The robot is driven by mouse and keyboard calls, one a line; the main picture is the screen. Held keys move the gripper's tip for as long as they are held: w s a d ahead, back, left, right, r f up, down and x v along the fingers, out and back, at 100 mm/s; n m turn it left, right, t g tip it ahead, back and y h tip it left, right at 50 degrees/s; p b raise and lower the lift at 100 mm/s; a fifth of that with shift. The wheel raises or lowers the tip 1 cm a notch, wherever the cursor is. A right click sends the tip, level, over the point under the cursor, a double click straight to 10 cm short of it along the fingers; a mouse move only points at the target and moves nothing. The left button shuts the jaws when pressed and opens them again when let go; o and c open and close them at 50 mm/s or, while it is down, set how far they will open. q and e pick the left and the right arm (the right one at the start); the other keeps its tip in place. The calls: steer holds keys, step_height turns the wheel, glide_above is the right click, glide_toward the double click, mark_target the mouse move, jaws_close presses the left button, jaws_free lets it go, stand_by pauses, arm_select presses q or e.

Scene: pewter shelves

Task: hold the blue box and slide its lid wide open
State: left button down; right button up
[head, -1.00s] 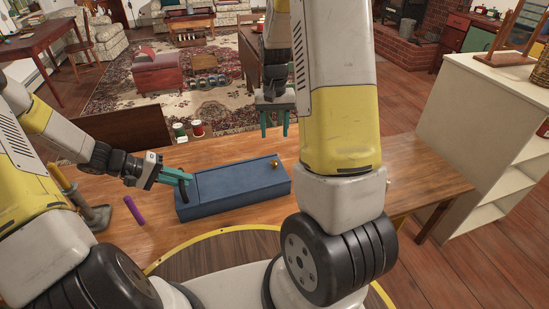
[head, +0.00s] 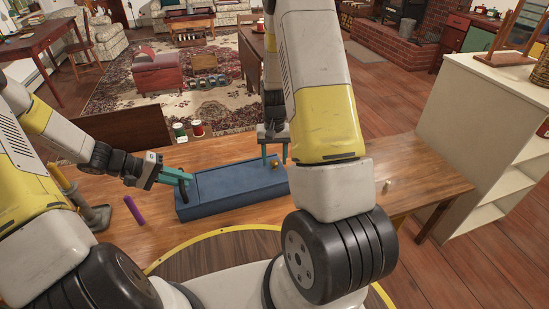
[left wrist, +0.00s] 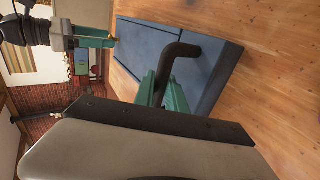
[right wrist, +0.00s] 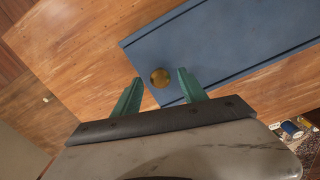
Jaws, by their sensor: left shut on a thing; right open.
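The blue box (head: 225,203) lies on the wooden table, long side across the head view, its flat lid (head: 235,180) on top. A dark handle (left wrist: 176,62) sticks out at the box's left end. My left gripper (head: 184,178) is shut on this handle; it also shows in the left wrist view (left wrist: 163,92). A round brass knob (right wrist: 160,77) stands on the lid near its right end. My right gripper (right wrist: 155,85) is open, with its fingers to either side of the knob in the right wrist view. In the head view it is above the box's right end.
A purple cylinder (head: 134,210) and a grey holder (head: 97,215) stand left of the box. Green and red cans (head: 197,128) are at the far table edge. The table right of the box (head: 420,185) is mostly clear, with a small pale object (head: 387,184).

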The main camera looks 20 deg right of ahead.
jaws_close()
stand_by(1.4)
